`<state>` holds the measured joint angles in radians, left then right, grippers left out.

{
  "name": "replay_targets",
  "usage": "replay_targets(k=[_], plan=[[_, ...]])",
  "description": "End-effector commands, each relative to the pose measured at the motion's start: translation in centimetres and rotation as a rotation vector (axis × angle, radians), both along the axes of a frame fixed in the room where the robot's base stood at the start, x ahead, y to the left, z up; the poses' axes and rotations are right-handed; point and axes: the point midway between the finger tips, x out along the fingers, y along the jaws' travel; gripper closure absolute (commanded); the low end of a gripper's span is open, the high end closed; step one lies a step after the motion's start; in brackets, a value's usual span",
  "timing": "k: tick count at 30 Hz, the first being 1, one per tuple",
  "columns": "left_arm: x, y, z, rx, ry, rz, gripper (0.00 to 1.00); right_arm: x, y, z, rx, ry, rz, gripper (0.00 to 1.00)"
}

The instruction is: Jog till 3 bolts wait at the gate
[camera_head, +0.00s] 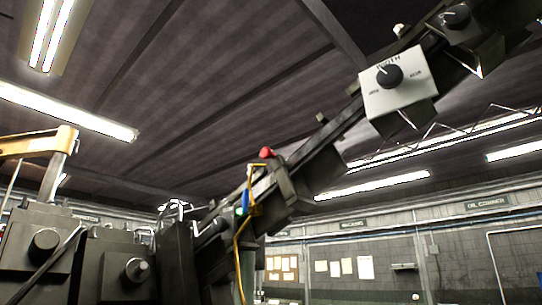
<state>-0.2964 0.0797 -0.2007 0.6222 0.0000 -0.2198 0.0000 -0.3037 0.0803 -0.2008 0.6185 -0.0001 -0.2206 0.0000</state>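A dark inclined rail (326,140) runs from the machine at lower left up to the top right. A white box with a black knob (389,76) is mounted on its upper part; its small lettering is hard to read. A red ball knob (266,153) and a yellow bracket (255,190) sit on the lower rail, with a small blue part (245,201) beside them. I cannot make out any bolts or tell which part is the gate. Neither of my grippers shows.
Dark machine blocks with round knobs (135,270) fill the lower left. A yellow-topped post (42,143) stands at the left edge. A yellow cable (238,255) hangs below the rail. The back wall (456,262) with pinned papers is far off. Ceiling lights are overhead.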

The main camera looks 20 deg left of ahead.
Motion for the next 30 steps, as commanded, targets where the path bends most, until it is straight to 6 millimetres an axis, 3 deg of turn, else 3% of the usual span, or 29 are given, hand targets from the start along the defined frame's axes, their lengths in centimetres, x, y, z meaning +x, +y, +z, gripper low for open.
replay_targets(k=[4, 8, 9, 30], plan=[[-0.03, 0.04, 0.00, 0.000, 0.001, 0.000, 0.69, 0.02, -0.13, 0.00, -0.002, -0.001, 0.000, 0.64], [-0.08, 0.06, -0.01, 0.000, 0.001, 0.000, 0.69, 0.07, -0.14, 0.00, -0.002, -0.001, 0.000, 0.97], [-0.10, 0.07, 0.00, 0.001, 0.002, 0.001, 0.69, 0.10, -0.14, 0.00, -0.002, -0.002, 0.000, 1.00], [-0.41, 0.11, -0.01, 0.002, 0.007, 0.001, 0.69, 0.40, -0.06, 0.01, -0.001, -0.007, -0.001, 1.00]])
